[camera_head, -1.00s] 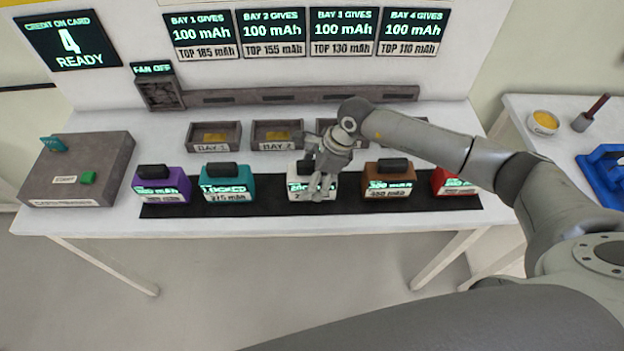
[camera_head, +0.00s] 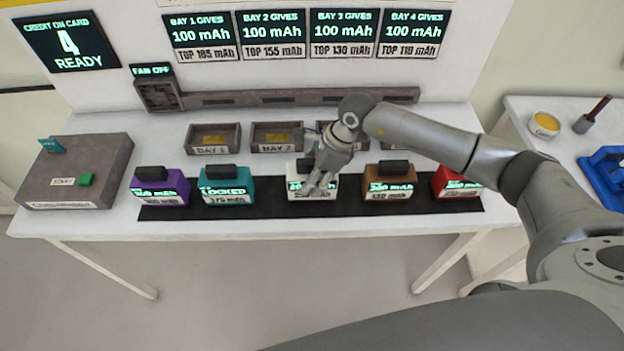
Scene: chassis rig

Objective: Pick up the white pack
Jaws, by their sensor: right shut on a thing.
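The white pack (camera_head: 296,186) sits in the middle of the row on the black mat (camera_head: 259,211). It has a dark handle and a lit display that is partly covered by the gripper. My right gripper (camera_head: 315,186) is at the right part of this pack, shut on it, with its fingers pointing down. I cannot tell any gap between the pack and the mat. My left gripper is not in view.
A purple pack (camera_head: 161,190) and a teal pack (camera_head: 227,188) marked locked stand left; a brown pack (camera_head: 390,185) and a red pack (camera_head: 455,186) stand right. Bay trays (camera_head: 277,147) lie behind. A grey box (camera_head: 78,178) with a green button is at far left.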

